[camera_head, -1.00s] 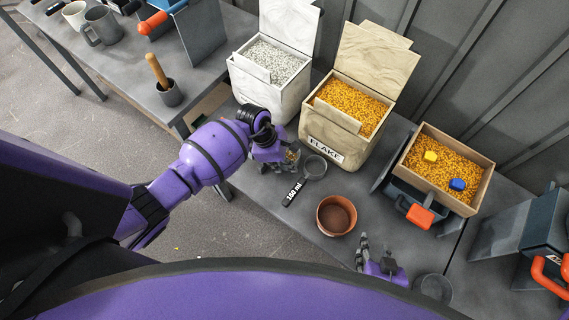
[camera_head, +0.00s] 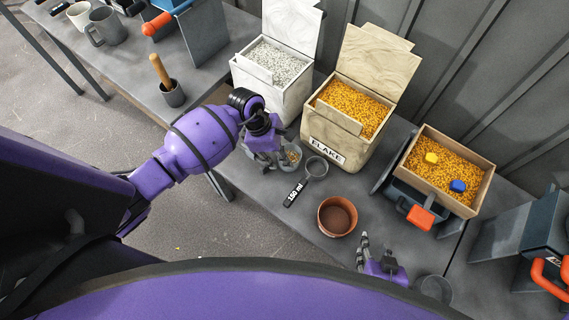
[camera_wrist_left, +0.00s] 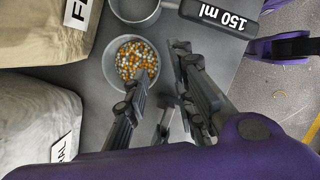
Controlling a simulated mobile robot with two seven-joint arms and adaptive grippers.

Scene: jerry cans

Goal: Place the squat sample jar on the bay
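A squat, wide, grey jar (camera_head: 296,152) holding mixed orange and white pieces stands on the bench by the FLAKE bin. The left wrist view shows it from above (camera_wrist_left: 108,66). My left gripper (camera_head: 270,158) is just left of it in the head view. In the left wrist view its two fingers (camera_wrist_left: 162,68) are apart, with nothing clearly held between them; one fingertip overlaps the jar's edge, and contact cannot be told. My right gripper (camera_head: 363,252) is low at the bench's front edge, its finger opening unclear. No place is clearly marked as the bay.
A scoop labelled 150 ml (camera_head: 295,192) lies beside the jar. A terracotta pot (camera_head: 326,222), a FLAKE bin (camera_head: 322,148), a white bin (camera_head: 290,104) and a wooden tray of orange flakes (camera_head: 478,203) stand around. Bare bench lies left of the pot.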

